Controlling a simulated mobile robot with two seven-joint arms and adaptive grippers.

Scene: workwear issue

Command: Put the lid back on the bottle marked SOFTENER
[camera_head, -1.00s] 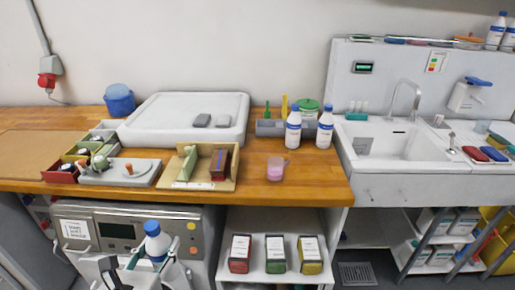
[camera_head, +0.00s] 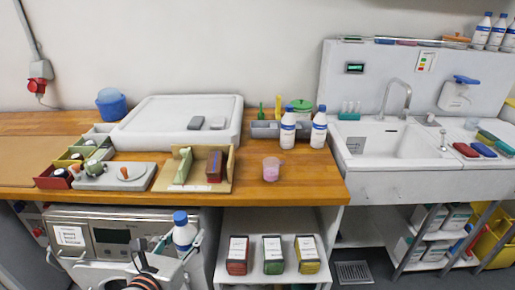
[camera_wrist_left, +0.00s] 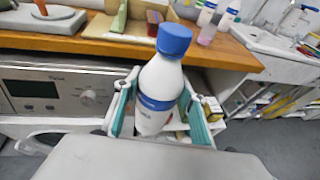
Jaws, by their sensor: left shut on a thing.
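In the left wrist view the same bottle (camera_wrist_left: 158,92) stands between the teal-lined fingers (camera_wrist_left: 155,112). The cap sits on it, and its label is too small to read. Two more white bottles with blue labels and blue tops, one on the left (camera_head: 288,132) and one on the right (camera_head: 319,131), stand on the counter near the sink. I cannot read which is marked SOFTENER. No loose lid is discernible. My right gripper is out of view.
A pink-filled cup (camera_head: 271,170) stands on the wooden counter (camera_head: 310,178), with bare wood around it. A tan tray (camera_head: 213,184), a grey board with knobs (camera_head: 115,178) and small bins (camera_head: 53,178) are left of it.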

